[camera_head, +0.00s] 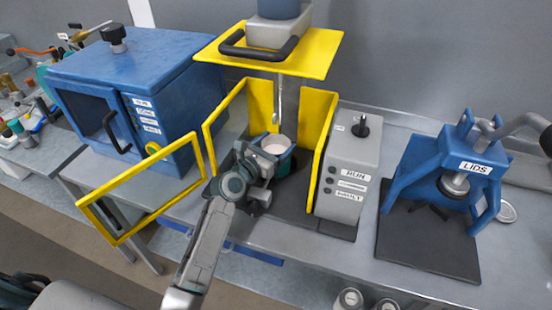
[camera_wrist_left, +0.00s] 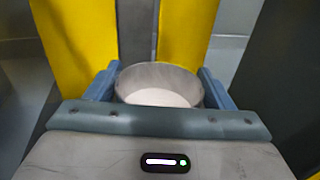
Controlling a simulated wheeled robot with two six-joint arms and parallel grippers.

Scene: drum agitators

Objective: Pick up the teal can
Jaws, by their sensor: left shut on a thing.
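The teal can (camera_head: 283,163) stands upright inside the yellow-framed agitator (camera_head: 316,125), under its stirring rod (camera_head: 278,100). The can is open at the top and holds pale contents. My left gripper (camera_head: 270,161) reaches in through the agitator's open front and is shut on the can. In the left wrist view the can's round rim (camera_wrist_left: 160,84) sits between the two blue fingers, and its lower part is hidden by my gripper. In the head view my gripper hides the can's left side. My right gripper is not in view.
The yellow door frame (camera_head: 110,238) swings open at the left front. A blue cabinet (camera_head: 165,75) stands left, a grey control box (camera_head: 350,165) right. The blue LIDS press (camera_head: 450,170) stands farther right. The yellow top plate (camera_head: 315,55) hangs above the can.

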